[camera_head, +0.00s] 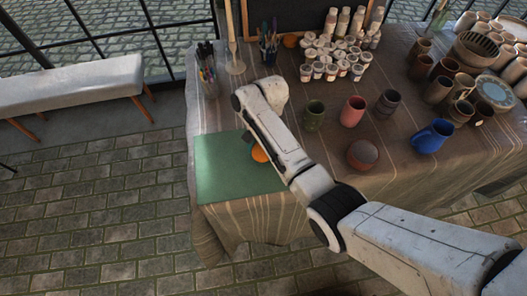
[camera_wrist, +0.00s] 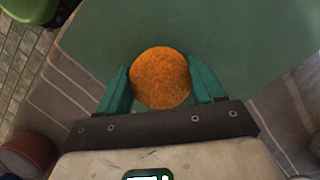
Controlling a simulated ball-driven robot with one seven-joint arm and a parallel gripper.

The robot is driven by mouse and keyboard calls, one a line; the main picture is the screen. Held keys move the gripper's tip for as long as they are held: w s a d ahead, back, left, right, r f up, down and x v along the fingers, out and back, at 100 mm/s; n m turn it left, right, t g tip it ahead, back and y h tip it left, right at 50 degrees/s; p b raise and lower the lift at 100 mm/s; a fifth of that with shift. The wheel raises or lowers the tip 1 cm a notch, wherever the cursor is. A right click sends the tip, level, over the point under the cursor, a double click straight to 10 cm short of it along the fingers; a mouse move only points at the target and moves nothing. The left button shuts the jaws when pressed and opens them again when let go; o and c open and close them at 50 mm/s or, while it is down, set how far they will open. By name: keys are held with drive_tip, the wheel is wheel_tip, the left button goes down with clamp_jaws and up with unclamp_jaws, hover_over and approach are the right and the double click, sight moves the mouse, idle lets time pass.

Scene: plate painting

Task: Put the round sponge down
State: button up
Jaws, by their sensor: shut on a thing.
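The round sponge (camera_wrist: 160,78) is orange and rough. It sits between the two teal fingers of my gripper (camera_wrist: 161,84), which are shut on it from both sides. In the head view the sponge (camera_head: 259,154) shows beside my arm, over the right part of the green mat (camera_head: 226,178). The mat also fills the area behind the sponge in the wrist view (camera_wrist: 225,25). My arm hides most of the gripper in the head view. I cannot tell whether the sponge touches the mat.
A green cup (camera_head: 314,115), a pink cup (camera_head: 352,111), a reddish-brown pot (camera_head: 362,154) and a blue mug (camera_head: 433,136) stand right of my arm. White paint jars (camera_head: 331,70) and a brush holder (camera_head: 208,78) stand farther back. The mat's left part is bare.

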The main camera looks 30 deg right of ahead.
drive_tip(key=shift+s+f+b, duration=0.1)
drive_tip(key=shift+f+b, duration=0.3)
drive_tip(key=shift+f, duration=0.3)
drive_tip(key=shift+f, duration=0.1)
drive_tip(key=shift+f, duration=0.15)
drive_tip(key=o, duration=0.9)
drive_tip(key=shift+o, duration=0.2)
drive_tip(key=p+v, duration=0.2)
drive_tip(key=v, duration=0.9)
drive_tip(key=shift+a, duration=0.1)
drive_tip(key=shift+r+p, duration=0.55)
drive_tip(key=shift+r, duration=0.15)
